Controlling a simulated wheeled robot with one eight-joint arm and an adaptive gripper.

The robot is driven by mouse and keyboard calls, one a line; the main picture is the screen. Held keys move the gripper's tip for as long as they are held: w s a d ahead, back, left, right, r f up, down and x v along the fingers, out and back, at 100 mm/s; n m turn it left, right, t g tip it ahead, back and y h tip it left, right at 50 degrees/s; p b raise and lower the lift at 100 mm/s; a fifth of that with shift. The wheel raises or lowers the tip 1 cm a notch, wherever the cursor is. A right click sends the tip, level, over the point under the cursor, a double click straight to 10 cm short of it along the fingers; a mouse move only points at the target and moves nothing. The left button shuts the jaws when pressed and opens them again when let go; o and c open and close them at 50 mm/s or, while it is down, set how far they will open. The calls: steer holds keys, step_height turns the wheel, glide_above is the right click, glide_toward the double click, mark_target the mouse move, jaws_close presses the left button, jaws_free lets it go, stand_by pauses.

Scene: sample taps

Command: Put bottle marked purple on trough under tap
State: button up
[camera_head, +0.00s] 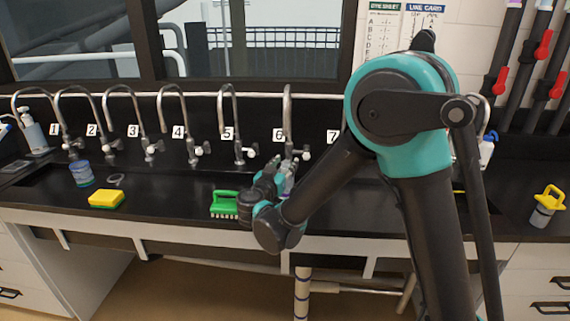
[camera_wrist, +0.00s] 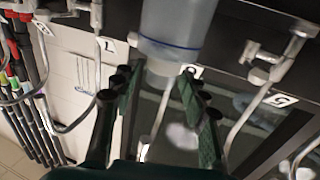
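A clear bottle (camera_head: 289,184) stands below tap 6 (camera_head: 288,130) in the head view, partly hidden by my gripper (camera_head: 268,178). In the wrist view a translucent bottle (camera_wrist: 175,25) with a thin blue line fills the top middle, just beyond my fingertips (camera_wrist: 157,78). I cannot make out a purple mark on it. My fingers are spread with a gap between them, and no clear contact with the bottle shows. The dark trough (camera_head: 160,181) runs along the bench below the numbered taps.
A yellow sponge (camera_head: 106,199) and a green brush (camera_head: 225,204) lie along the front edge. A yellow-topped bottle (camera_head: 545,206) is at far right. My arm covers the right part of the bench.

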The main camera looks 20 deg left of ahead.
steer(key=shift+r, duration=0.15)
steer(key=s, duration=1.2)
steer(key=shift+a, duration=0.15)
